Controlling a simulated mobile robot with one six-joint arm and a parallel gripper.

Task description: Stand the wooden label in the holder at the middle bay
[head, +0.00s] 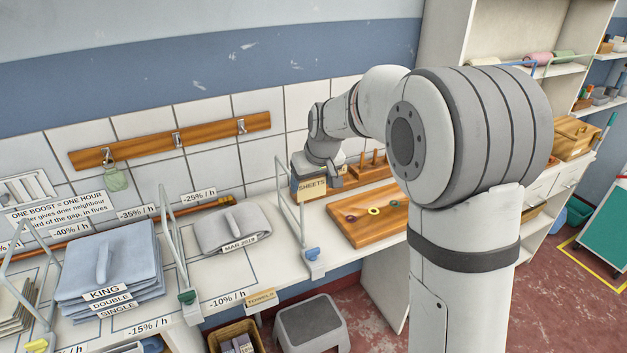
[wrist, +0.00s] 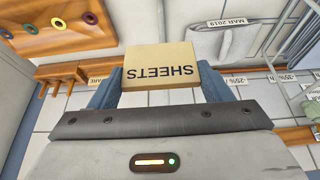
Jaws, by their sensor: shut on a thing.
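The wooden label (head: 312,187), a tan block reading SHEETS, is in my gripper (head: 322,165), held up above the counter beside the right wire divider. In the wrist view the label (wrist: 160,68) sits between the two blue-grey fingers (wrist: 160,92), its text upside down. The gripper is shut on it. Folded grey cloth (head: 236,228) marked MAR 2019 lies in the bay left of that divider.
Wire dividers with a blue clip (head: 312,254) and a green clip (head: 187,297) separate the bays. Folded blue sheets (head: 110,258) lie to the left. A wooden board with coloured rings (head: 372,212) and a peg rack (head: 372,166) are right of the gripper. A grey stool (head: 312,322) stands below.

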